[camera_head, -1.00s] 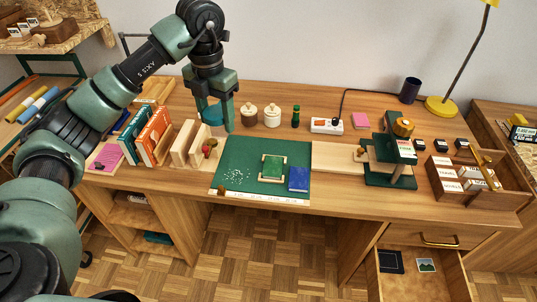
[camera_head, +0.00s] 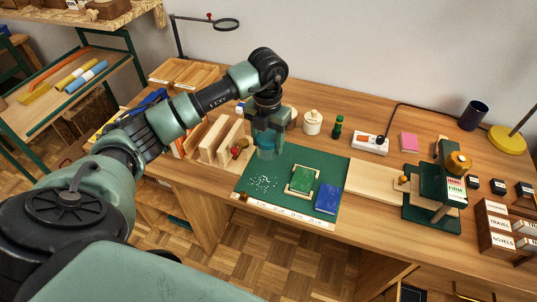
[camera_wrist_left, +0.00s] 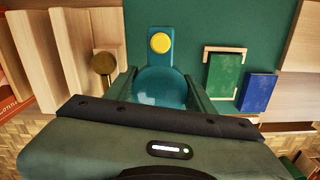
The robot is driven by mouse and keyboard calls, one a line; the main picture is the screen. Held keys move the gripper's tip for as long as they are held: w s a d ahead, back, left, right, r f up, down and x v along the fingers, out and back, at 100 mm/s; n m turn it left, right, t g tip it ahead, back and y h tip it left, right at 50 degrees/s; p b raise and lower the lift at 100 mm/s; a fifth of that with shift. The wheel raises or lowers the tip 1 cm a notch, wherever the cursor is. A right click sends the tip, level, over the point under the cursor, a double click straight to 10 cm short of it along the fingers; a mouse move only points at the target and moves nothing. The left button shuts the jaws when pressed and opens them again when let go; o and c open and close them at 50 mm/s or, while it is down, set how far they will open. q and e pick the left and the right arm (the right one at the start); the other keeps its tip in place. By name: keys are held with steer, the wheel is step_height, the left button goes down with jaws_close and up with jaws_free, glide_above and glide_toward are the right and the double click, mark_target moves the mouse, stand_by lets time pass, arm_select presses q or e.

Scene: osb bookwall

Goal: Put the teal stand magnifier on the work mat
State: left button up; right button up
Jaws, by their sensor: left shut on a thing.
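My left gripper (camera_head: 266,152) points down at the back left corner of the green work mat (camera_head: 330,172). It is shut on the teal stand magnifier (camera_wrist_left: 160,88), whose round teal part sits between the fingers in the left wrist view. A teal arm with a yellow disc sticks out from it. In the head view the magnifier is mostly hidden by the fingers. The mat also shows behind it in the wrist view (camera_wrist_left: 222,18). I cannot tell whether the magnifier touches the mat. My right gripper is not in view.
On the mat lie a green piece in a wooden frame (camera_head: 303,180), a blue book (camera_head: 327,198) and pale specks. Wooden book dividers (camera_head: 212,140) and a small brass-coloured object (camera_wrist_left: 104,64) are close on the left. A lidded pot (camera_head: 312,122) stands behind.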

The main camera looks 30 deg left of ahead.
mark_target(268, 138)
arm_select(q)
step_height(268, 138, down, 6)
steer(key=shift+r, duration=0.15)
stand_by(0.3)
steer(key=shift+f, duration=0.2)
steer(key=o, duration=1.6)
steer(key=shift+c, duration=0.2)
steer(key=shift+r, duration=0.15)
step_height(268, 138, up, 12)
steer(key=shift+b, duration=0.55)
